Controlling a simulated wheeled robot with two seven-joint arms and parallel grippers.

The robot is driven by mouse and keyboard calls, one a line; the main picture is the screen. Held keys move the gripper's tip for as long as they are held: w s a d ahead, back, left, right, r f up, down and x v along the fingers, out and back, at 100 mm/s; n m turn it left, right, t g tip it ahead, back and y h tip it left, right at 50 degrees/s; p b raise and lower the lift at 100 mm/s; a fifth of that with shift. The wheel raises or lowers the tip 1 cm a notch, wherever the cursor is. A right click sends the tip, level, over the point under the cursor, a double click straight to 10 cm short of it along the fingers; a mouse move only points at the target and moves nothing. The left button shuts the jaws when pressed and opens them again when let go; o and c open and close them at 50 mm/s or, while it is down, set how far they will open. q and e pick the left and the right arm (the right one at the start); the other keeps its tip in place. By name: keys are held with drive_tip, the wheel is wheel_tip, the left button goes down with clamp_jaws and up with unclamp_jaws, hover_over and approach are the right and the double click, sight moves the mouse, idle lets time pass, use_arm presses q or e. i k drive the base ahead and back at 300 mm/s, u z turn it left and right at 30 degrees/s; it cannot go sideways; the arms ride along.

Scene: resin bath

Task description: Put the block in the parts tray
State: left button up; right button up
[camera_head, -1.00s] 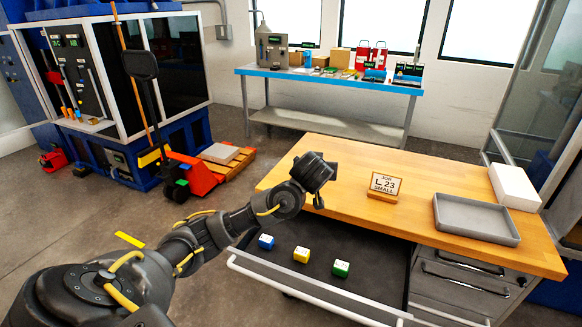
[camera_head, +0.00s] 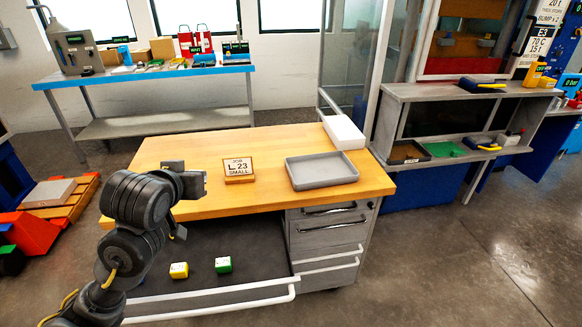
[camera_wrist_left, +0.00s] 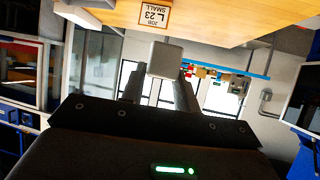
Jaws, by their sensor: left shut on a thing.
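My left gripper (camera_head: 200,183) is above the left part of the wooden workbench. In the left wrist view it is shut on a pale grey block (camera_wrist_left: 165,58), which sits between the fingertips. I cannot make out the held block in the head view. A grey, empty, shallow tray (camera_head: 321,184) lies on the bench to the right of the gripper, apart from it. My right gripper is not in view.
A job sign (camera_head: 239,170) reading "L 23 SMALL" stands between the gripper and the tray. A white box (camera_head: 344,132) stands behind the tray. Shelves (camera_head: 450,92) with small trays are at the right. The bench top (camera_head: 200,212) is otherwise clear.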

sight(303, 176)
drive_tip(key=z, duration=0.2)
drive_tip(key=i, duration=0.95)
drive_tip(key=z, duration=0.7)
